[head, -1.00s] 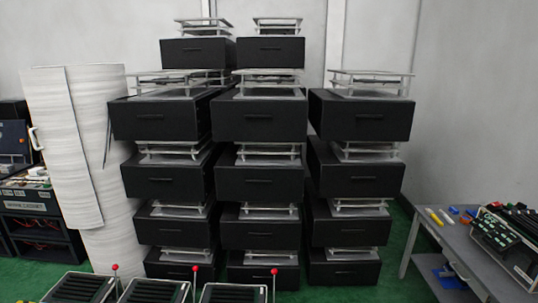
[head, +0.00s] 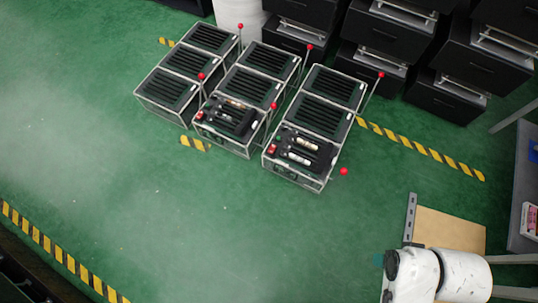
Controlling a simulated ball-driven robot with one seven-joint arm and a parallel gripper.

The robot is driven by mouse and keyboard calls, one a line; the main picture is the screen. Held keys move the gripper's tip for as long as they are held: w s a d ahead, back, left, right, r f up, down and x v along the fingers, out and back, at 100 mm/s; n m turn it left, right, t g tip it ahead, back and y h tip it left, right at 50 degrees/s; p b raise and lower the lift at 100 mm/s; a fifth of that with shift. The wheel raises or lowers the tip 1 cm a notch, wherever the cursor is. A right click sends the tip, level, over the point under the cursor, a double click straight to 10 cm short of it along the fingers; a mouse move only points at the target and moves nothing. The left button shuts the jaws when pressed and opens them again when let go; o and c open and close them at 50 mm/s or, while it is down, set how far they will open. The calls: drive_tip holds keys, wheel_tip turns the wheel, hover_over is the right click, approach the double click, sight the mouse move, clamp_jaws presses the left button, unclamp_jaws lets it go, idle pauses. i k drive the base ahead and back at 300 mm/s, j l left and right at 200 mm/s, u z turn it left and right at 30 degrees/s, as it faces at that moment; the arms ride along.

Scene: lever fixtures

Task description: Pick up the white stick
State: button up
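Two short whitish sticks lie in the dark top of the front right lever fixture (head: 322,180), one behind the other: a rear stick (head: 306,144) and a front stick (head: 299,158). They are small here, and I cannot tell which is the white stick. The front middle fixture (head: 215,133) also holds small pale pieces (head: 233,104), too small to make out. White rounded parts of my arm show at the lower right, well apart from the fixtures. No gripper fingers are visible.
Several caged fixtures with red-ball levers (head: 343,171) stand in three rows. Black drawer units (head: 472,66) stand behind. Yellow-black floor tape (head: 420,148) runs on the green floor (head: 150,220), which is open in front. A tan board (head: 450,227) and grey table (head: 527,180) are at right.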

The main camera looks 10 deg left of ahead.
sight(296, 157)
drive_tip(key=u, duration=0.25)
drive_tip(key=z, duration=2.25)
drive_tip(key=u, duration=2.25)
drive_tip(key=i+j, duration=0.2)
drive_tip(key=j, duration=0.15)
drive_tip(key=i+j+z, duration=0.1)
drive_tip(key=i+j, duration=0.3)
drive_tip(key=j, duration=0.3)
drive_tip(key=i+j+z, duration=0.1)
drive_tip(key=j, duration=0.25)
drive_tip(key=i+j, duration=0.3)
drive_tip(key=i+j+z, duration=0.1)
drive_tip(key=j, duration=0.3)
drive_tip(key=i, duration=0.1)
